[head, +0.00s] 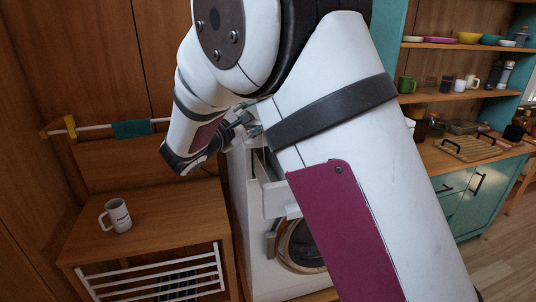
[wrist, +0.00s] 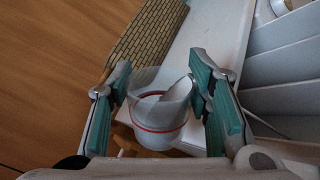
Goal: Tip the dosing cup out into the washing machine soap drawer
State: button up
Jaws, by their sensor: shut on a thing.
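My gripper (wrist: 166,100) is shut on the dosing cup (wrist: 160,126), a clear cup with a red ring, held between the teal finger pads in the wrist view. Its tilt and contents are unclear. In the head view my gripper (head: 256,130) is partly hidden by my arm, and the cup cannot be made out. The white washing machine (head: 254,240) stands below and behind my arm. Its soap drawer (head: 280,198) appears pulled out at the upper front, partly covered by my arm. I cannot tell whether the cup is over the drawer.
A wooden side table (head: 165,225) left of the machine holds a white mug (head: 117,215). A rail with a teal cloth (head: 132,129) is on the wall behind it. A woven object (wrist: 150,32) shows near the cup. A teal kitchen cabinet (head: 470,205) stands right.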

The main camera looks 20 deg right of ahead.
jog(key=shift+s+d+r+m+b, duration=0.15)
jog(key=shift+m+b, duration=0.15)
jog(key=shift+m, duration=0.6)
dwell(0.5)
jog(key=shift+s+d+f+m+b, duration=0.1)
jog(key=shift+s+f+m+b, duration=0.05)
jog(key=shift+f+m+b, duration=0.5)
dwell(0.7)
jog(key=shift+s+d+m+b, duration=0.4)
jog(key=shift+s+d+m, duration=0.15)
jog(key=shift+m, duration=0.5)
jog(key=shift+s+d+m+b, duration=0.1)
jog(key=shift+s+m+b, duration=0.05)
jog(key=shift+m+b, duration=0.7)
dwell(0.8)
